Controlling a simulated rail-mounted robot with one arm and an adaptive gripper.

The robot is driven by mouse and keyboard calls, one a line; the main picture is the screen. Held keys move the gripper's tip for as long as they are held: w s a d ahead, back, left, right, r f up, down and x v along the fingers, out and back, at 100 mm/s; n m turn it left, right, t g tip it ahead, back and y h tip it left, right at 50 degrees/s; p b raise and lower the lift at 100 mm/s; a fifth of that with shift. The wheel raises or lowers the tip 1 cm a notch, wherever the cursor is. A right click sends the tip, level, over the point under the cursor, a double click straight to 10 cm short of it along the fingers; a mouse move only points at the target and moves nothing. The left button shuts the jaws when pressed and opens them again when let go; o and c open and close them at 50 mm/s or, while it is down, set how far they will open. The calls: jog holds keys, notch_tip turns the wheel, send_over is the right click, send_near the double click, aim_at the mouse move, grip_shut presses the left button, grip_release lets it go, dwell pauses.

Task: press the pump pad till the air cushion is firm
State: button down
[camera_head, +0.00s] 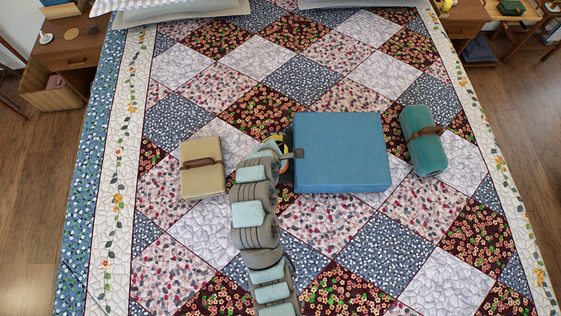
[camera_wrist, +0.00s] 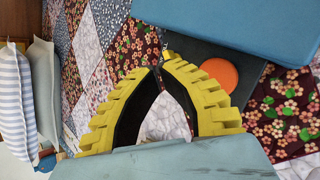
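The blue square air cushion (camera_head: 342,152) lies flat on the patchwork quilt, right of my gripper. Its edge fills the top right of the wrist view (camera_wrist: 235,25). A dark pad with an orange round spot (camera_wrist: 219,73), apparently the pump pad, sticks out from beside the cushion. In the head view the pad is mostly hidden behind my arm. My gripper (camera_head: 279,142) is at the cushion's left side. In the wrist view its yellow ribbed fingers (camera_wrist: 160,64) meet at the tips beside the dark pad, with nothing held between them. Contact with the pad cannot be told.
A beige strapped bundle (camera_head: 202,178) lies left of my arm. A teal strapped roll (camera_head: 428,156) lies right of the cushion. Pillows (camera_head: 180,11) are at the far end of the bed. Wooden side tables (camera_head: 70,48) stand beside it. The near quilt is clear.

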jog(key=shift+r, duration=0.1)
jog(key=shift+a, duration=0.1)
dwell(0.3)
notch_tip(320, 180, down, 8)
jog(key=b, duration=0.4)
jog(key=shift+r, duration=0.2)
jog(key=shift+f, duration=0.6)
jog(key=shift+f+b, duration=0.3)
jog(key=shift+f, duration=1.15)
dwell(2.1)
jog(key=shift+r, duration=0.1)
jog(key=shift+r+p, duration=1)
jog(key=shift+r, duration=0.4)
jog(key=shift+r+p, duration=1.75)
jog(key=shift+r, duration=0.7)
